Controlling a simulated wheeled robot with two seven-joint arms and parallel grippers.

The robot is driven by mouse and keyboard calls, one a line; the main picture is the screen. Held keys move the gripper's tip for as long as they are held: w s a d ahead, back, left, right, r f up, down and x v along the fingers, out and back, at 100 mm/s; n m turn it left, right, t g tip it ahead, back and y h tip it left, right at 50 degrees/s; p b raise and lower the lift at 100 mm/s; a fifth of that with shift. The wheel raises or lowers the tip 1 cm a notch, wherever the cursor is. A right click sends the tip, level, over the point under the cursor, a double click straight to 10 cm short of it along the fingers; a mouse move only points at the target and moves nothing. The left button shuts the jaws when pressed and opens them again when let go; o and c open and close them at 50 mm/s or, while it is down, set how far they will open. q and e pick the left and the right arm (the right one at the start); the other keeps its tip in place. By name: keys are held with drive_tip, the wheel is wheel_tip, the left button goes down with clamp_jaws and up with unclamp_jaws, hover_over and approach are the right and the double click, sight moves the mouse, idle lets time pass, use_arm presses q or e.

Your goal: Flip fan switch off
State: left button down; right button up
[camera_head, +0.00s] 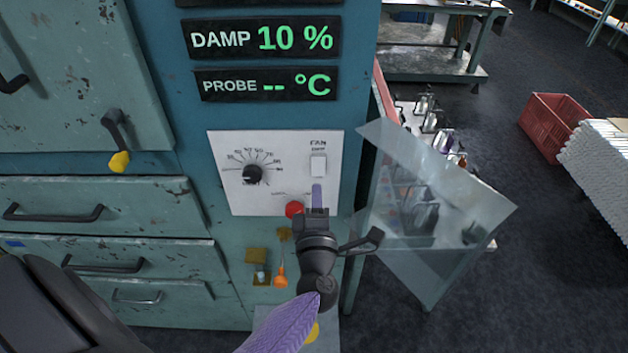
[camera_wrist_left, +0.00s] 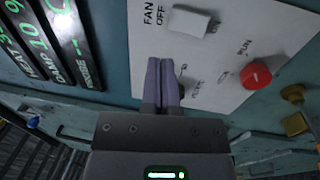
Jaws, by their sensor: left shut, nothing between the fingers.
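The fan switch (camera_head: 318,165) is a white rocker under the label "FAN OFF" on a white control panel (camera_head: 225,190). It also shows in the left wrist view (camera_wrist_left: 192,20). My left gripper (camera_head: 317,187) is shut and empty, its purple fingers pointing up at the panel just below the switch. In the left wrist view the shut fingertips (camera_wrist_left: 164,62) lie close to the switch's edge; I cannot tell whether they touch it. My right gripper is not in view.
A black dial (camera_head: 252,174) and a red button (camera_head: 294,209) are on the same panel. Green readouts (camera_head: 265,38) are above. A clear hinged cover (camera_head: 420,190) stands out at the right.

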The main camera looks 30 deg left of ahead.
use_arm(q)
drive_tip(key=v, duration=0.2)
drive_tip(key=r+p+v, duration=0.1)
drive_tip(key=v, duration=0.2)
drive_tip(key=shift+s+d, duration=0.2)
drive_tip(key=shift+d, duration=0.1)
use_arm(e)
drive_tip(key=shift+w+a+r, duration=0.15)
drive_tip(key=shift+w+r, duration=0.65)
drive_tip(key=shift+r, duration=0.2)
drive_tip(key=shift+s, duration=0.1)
